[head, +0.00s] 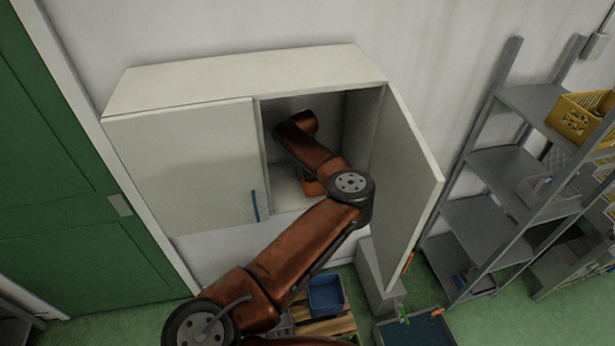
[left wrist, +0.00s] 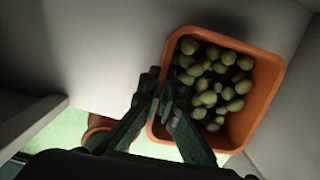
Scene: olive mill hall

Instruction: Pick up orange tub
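The orange tub (left wrist: 262,85), filled with several round green fruits, shows in the left wrist view inside a pale cabinet. In the head view only a small orange part of the tub (head: 312,187) shows under my left arm, inside the cabinet's open right compartment. My left gripper (left wrist: 159,92) is at the tub's left wall, with one finger outside the rim and one inside. Its fingertips are close together with the wall between them, so it looks shut on the rim. In the head view my arm hides this gripper. My right gripper is not in view.
The cabinet's left door (head: 185,165) is shut and its right door (head: 408,185) stands open beside my arm. A grey shelf rack (head: 490,165) with a yellow crate (head: 578,117) is at the right. A blue bin (head: 325,295) sits below the cabinet.

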